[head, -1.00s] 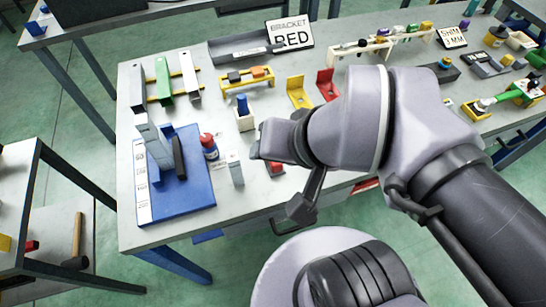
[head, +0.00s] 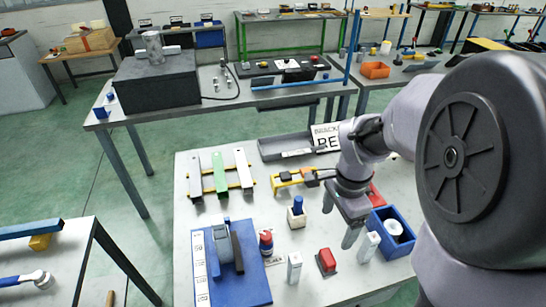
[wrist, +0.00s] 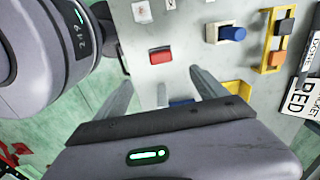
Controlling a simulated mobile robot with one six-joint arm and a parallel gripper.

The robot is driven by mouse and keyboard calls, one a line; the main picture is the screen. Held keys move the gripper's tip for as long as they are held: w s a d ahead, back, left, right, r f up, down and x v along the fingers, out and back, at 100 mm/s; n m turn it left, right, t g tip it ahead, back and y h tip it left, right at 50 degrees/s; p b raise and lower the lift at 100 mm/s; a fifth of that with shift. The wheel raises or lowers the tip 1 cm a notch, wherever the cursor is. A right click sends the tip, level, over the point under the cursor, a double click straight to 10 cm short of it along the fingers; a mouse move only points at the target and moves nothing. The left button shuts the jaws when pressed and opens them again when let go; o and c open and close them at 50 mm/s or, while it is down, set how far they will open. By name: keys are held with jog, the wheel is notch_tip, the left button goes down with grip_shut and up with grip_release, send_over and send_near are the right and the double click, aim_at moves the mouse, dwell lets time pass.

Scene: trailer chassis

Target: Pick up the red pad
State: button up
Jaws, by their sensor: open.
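The red pad (head: 327,258) sits on a small dark base on the grey table, near its front edge in the head view. It also shows in the wrist view (wrist: 161,55), ahead of the fingertips and roughly between their lines. My gripper (head: 340,221) points down above the table, behind and slightly right of the pad. The gripper is apart from the pad.
A white upright block (head: 294,268) stands left of the pad, another (head: 368,246) to its right. A blue bin (head: 404,247) holding a white round thing is farther right. A wooden block with a blue peg (head: 297,212) and a red-capped bottle (head: 266,240) stand behind left.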

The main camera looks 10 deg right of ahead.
jog(key=b, duration=0.5)
send_over(328, 257)
jog(key=f, duration=1.2)
jog(key=shift+s+d+f, duration=0.15)
jog(key=shift+s+f, duration=0.1)
jog(key=shift+f, duration=0.05)
jog(key=f, duration=0.2)
jog(key=f+b, duration=0.2)
jog(key=f, duration=0.1)
jog(key=shift+w+f, duration=0.3)
jog(key=shift+f, duration=0.05)
jog(key=shift+r, duration=0.15)
